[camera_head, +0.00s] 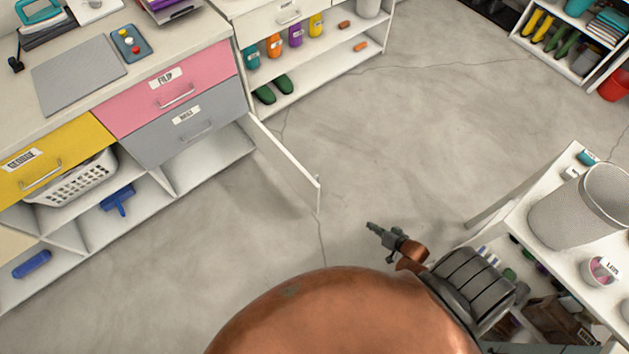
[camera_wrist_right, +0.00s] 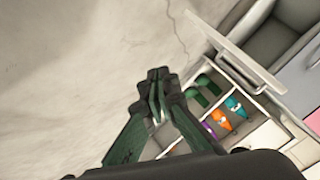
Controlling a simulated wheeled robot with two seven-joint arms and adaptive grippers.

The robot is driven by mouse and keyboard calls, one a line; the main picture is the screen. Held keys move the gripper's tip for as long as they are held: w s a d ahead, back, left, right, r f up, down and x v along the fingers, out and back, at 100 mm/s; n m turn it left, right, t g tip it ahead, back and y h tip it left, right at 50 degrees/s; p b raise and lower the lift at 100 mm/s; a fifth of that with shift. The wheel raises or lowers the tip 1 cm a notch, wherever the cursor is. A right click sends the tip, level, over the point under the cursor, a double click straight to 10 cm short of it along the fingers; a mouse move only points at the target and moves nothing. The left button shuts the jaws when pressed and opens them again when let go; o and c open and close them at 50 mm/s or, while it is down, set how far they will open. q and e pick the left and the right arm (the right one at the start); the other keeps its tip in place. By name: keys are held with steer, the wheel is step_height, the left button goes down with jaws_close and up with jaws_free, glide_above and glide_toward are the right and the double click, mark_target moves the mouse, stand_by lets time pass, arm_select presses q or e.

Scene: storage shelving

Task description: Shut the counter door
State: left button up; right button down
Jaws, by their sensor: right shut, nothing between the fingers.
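The counter door (camera_head: 285,163) is a white panel standing open at the right end of the counter (camera_head: 203,163), swung out over the floor. Its free edge points toward the lower right of the head view. My right gripper (camera_head: 374,230) is shut and empty, to the right of and nearer than the door's free edge, apart from it. In the right wrist view my shut fingers (camera_wrist_right: 158,78) point over the floor, and a white panel, which looks like the door (camera_wrist_right: 238,55), is at upper right. My left gripper is not in view.
A low shelf (camera_head: 275,100) with bottles and green shoes stands beyond the door. A white table (camera_head: 520,215) with a wastebasket (camera_head: 570,215) is close on the right. A white basket (camera_head: 80,182) sits in the counter's left compartment. The middle floor (camera_head: 430,130) is clear.

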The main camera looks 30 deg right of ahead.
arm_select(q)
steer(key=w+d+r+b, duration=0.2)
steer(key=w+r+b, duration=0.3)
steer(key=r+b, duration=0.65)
arm_select(e)
steer(key=w+a+r+m+t+y, duration=0.1)
steer(key=w+r+m+t+y, duration=0.25)
steer(key=w+r, duration=0.35)
steer(key=w+a+r+m+t+y, duration=0.1)
steer(key=w+r+m+t+y, duration=0.25)
steer(key=w, duration=0.65)
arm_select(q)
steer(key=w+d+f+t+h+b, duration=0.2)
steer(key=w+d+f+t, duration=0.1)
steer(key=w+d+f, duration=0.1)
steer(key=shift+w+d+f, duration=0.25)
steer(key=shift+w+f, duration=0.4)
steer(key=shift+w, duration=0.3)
arm_select(e)
steer(key=w+a+r+h, duration=0.1)
steer(key=w+a+r, duration=0.1)
steer(key=w+a, duration=0.5)
steer(key=shift+w+h, duration=0.4)
steer(key=shift+w, duration=0.2)
steer(key=shift+a, duration=0.2)
